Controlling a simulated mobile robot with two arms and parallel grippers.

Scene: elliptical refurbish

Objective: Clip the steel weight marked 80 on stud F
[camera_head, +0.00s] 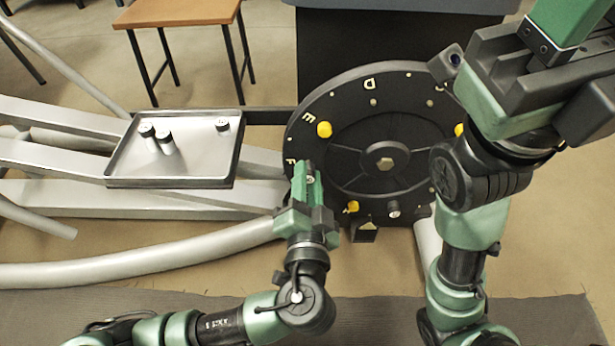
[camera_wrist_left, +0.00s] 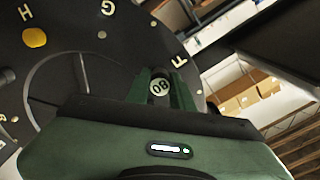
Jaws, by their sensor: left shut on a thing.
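My left gripper (camera_head: 309,173) is shut on a steel weight (camera_head: 310,179) at the left rim of the black disc (camera_head: 350,92), beside the letter F (camera_head: 290,162). In the left wrist view the weight's round face (camera_wrist_left: 159,87) reads 80 upside down between the green fingers, close to the letter F (camera_wrist_left: 180,62). Stud F is hidden behind the weight and fingers, so I cannot tell whether the weight touches it. My right gripper (camera_head: 535,75) is at the upper right, close to the head camera; its fingertips do not show clearly.
Yellow weights (camera_head: 324,129) sit on several disc studs, and a steel one (camera_head: 393,210) is near the bottom. A grey tray (camera_head: 175,183) at left holds three steel weights (camera_head: 222,125). A wooden table (camera_head: 178,11) stands behind.

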